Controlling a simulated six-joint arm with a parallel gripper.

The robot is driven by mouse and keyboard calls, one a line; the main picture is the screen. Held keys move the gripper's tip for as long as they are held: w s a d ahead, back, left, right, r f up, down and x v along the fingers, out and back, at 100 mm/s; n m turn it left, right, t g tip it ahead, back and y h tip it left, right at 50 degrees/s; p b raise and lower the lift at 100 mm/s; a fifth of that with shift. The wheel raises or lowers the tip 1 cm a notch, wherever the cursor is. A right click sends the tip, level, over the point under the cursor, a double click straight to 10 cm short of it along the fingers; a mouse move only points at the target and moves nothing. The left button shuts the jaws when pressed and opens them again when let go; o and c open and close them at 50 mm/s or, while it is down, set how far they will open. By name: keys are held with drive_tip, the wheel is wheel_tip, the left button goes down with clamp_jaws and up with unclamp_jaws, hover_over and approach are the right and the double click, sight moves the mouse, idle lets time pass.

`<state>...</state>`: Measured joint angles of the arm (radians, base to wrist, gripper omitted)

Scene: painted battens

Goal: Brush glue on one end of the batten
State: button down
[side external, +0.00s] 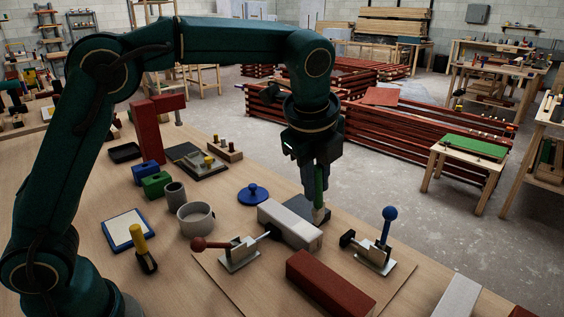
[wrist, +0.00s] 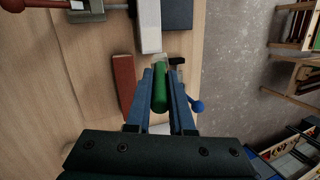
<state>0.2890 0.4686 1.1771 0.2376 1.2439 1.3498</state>
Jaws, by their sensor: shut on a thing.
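My gripper (side external: 320,172) is shut on the green handle of a brush (side external: 319,184). The green handle also shows between the fingers in the wrist view (wrist: 160,92). The brush points down, with its pale tip low beside the dark grey block (side external: 305,205). I cannot tell whether the tip touches anything. A white batten (side external: 291,224) lies just left of the brush, and it shows at the top of the wrist view (wrist: 149,25). A red-brown batten (side external: 329,283) lies nearer the camera, and it is left of the fingers in the wrist view (wrist: 124,80).
A toggle clamp with a red knob (side external: 238,252) and one with a blue knob (side external: 378,248) stand near the battens. A grey cup (side external: 196,218), a blue lidded thing (side external: 253,194) and a framed pad (side external: 125,230) stand left. A red post (side external: 160,128) rises behind.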

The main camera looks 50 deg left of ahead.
drive_tip(key=shift+r, duration=2.3)
